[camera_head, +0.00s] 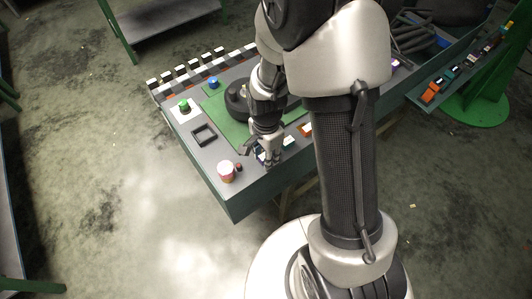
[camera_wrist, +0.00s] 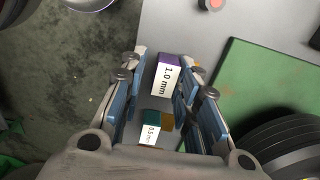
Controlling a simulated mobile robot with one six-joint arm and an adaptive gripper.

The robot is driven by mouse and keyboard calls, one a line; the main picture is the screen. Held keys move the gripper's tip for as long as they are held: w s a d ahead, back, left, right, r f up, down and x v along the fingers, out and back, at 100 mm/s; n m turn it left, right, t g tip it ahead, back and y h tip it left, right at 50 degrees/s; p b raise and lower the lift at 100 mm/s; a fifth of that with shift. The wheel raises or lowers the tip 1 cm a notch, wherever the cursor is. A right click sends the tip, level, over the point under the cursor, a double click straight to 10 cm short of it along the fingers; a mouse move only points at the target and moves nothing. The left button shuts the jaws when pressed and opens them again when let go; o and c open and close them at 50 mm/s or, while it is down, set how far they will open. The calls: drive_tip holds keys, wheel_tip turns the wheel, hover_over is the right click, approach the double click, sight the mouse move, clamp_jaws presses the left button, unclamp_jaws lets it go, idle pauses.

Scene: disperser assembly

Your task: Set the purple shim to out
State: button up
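The purple shim (camera_wrist: 169,75), with a white label reading "1.0 mm", shows in the wrist view between the fingertips of my gripper (camera_wrist: 160,72). A gap shows on its left side; its right side lies close to the right finger, and I cannot tell whether they touch. The gripper is open. In the head view my gripper (camera_head: 268,158) is low over the front part of the bench, and I cannot make out the purple shim there.
A teal shim labelled 0.5 (camera_wrist: 150,127) and a brownish-orange block (camera_wrist: 167,122) sit nearer the palm. On the bench (camera_head: 233,198) are a white-and-red cylinder (camera_head: 226,172), a black square frame (camera_head: 203,134), a green mat (camera_head: 233,131) and a dark round part (camera_wrist: 280,146).

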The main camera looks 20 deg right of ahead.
wheel_tip(320, 180, up, 12)
idle(0.6)
idle(0.4)
drive_tip(key=s+r+n+t, duration=0.4)
drive_tip(key=s+r+n, duration=1)
drive_tip(key=s, duration=0.1)
drive_tip(key=shift+r+t, duration=0.3)
idle(1.3)
